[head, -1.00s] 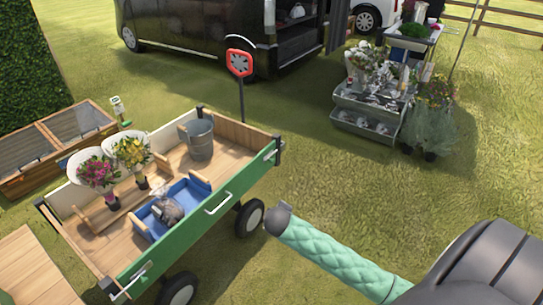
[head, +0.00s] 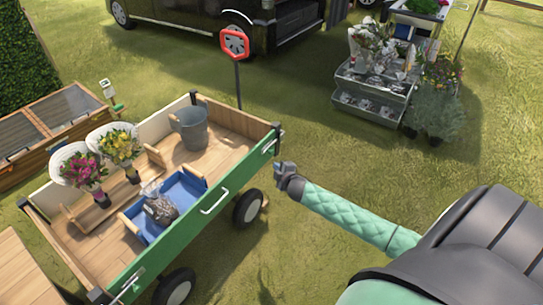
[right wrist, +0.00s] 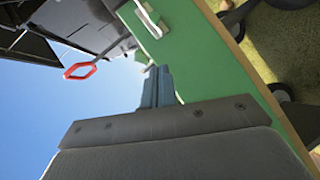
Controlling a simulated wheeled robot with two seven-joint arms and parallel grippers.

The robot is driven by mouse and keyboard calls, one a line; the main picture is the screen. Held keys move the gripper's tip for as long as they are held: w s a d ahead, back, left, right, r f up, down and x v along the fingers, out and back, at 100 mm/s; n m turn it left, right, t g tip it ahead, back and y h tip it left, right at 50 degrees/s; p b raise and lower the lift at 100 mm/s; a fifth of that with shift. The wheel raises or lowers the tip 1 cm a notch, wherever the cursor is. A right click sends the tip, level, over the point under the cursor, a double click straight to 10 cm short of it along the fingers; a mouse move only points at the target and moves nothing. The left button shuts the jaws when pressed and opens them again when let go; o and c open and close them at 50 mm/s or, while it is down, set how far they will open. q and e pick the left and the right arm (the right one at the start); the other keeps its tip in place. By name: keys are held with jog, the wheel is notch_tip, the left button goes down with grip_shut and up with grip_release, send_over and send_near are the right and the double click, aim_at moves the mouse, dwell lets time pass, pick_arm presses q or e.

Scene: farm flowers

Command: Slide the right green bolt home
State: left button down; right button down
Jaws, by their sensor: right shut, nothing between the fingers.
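The cart's green side panel (head: 185,232) faces my right arm. The right bolt (head: 268,147), a small pale metal piece, sits at the panel's right end beside the dark corner post (head: 278,131). My right gripper (head: 285,170) is shut and empty, just right of and below that post in the head view; a gap shows between them. In the right wrist view the shut fingers (right wrist: 158,88) point along the green panel (right wrist: 215,75). A pale metal fitting (right wrist: 148,18) lies beyond their tips; I cannot tell if it is the bolt. My left gripper is out of view.
A white handle (head: 215,202) stands out from the panel's middle. The cart holds a bucket (head: 190,128), a blue tray (head: 178,188) and bouquets. A red sign (head: 235,44) stands behind the cart.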

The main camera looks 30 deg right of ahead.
dwell(0.3)
